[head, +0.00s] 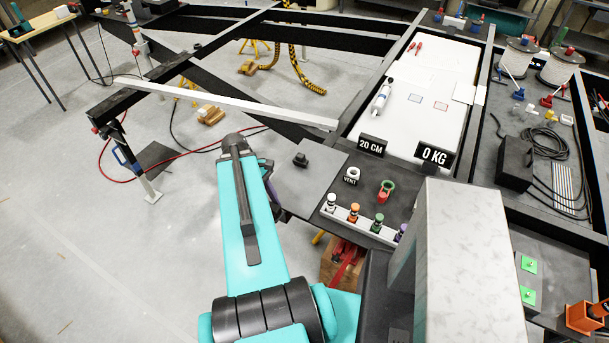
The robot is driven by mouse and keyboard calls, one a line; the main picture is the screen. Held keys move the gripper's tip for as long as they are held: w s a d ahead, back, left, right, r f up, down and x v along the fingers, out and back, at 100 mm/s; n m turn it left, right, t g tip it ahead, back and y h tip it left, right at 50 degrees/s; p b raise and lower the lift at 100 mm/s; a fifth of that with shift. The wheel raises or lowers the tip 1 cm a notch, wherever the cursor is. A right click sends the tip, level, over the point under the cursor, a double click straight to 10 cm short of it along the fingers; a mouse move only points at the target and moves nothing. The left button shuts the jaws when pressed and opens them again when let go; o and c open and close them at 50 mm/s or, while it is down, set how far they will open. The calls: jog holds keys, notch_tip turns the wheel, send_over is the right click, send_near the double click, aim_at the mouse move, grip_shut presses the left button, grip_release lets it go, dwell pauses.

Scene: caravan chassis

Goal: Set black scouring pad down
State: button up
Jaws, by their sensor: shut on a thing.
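My teal arm (246,215) reaches up from the bottom middle of the head view. Its far end, with dark wrist parts (270,178) beside it, is over the left edge of a dark grey plate (310,180). My gripper is not visible; the arm hides what lies beyond and below it. I cannot make out a black scouring pad for certain. A small black object (300,160) sits on the plate just right of the arm's end, apart from it; it is too small to identify.
A rack of coloured-capped bottles (362,220), a red-green shackle-like piece (386,190) and a white ring (352,174) stand right of the arm. "20 CM" (372,146) and "0 KG" (434,155) signs edge a white panel (425,90). A pale block (462,255) fills the lower right.

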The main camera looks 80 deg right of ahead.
dwell(0.4)
jog(key=shift+d+f+b, duration=0.25)
jog(key=shift+d+b, duration=0.3)
jog(key=shift+b, duration=0.35)
jog(key=shift+d+f+b, duration=0.1)
jog(key=shift+d+b, duration=0.6)
jog(key=shift+b, duration=0.4)
jog(key=b, duration=0.2)
send_over(287, 189)
jog(key=w, duration=0.2)
jog(key=shift+s+d+f, duration=0.15)
jog(key=shift+d+f, duration=0.15)
jog(key=shift+f, duration=0.1)
jog(key=shift+f+b, duration=1.05)
jog(key=shift+f, duration=0.75)
